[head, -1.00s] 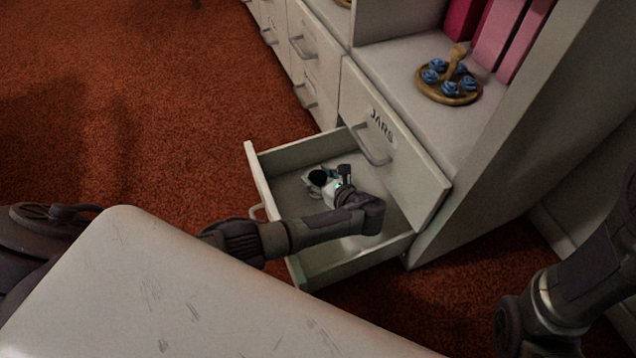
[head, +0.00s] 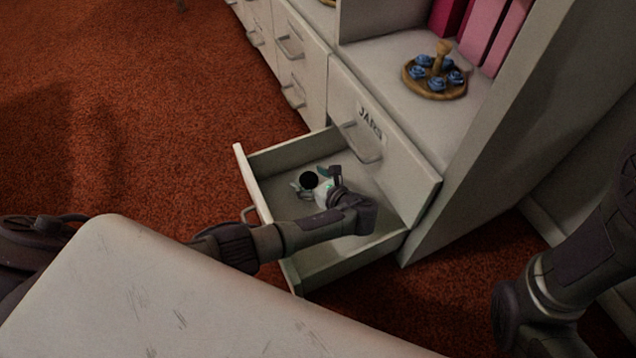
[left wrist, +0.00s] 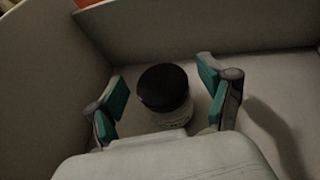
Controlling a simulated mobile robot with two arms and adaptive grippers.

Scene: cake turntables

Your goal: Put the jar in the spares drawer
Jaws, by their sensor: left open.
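The jar, with a round black lid (head: 309,180) and a pale body, is inside the open lower drawer (head: 268,205). In the left wrist view the jar (left wrist: 163,88) appears upright on the drawer floor, near a corner of its walls. My left gripper (head: 316,187) is open inside the drawer, over the jar. In the left wrist view its teal-padded fingers (left wrist: 165,100) are on either side of the jar, with gaps visible. No label shows on the lower drawer. Only part of my right arm shows at the right edge; its gripper is out of view.
Above the open drawer is a drawer front labelled JARS (head: 371,120), with a bar handle. A round wooden tray (head: 436,92) with blue rosettes stands on the shelf, near pink upright boxes (head: 487,35). A pale tabletop (head: 170,295) fills the lower left. Red carpet is clear beyond.

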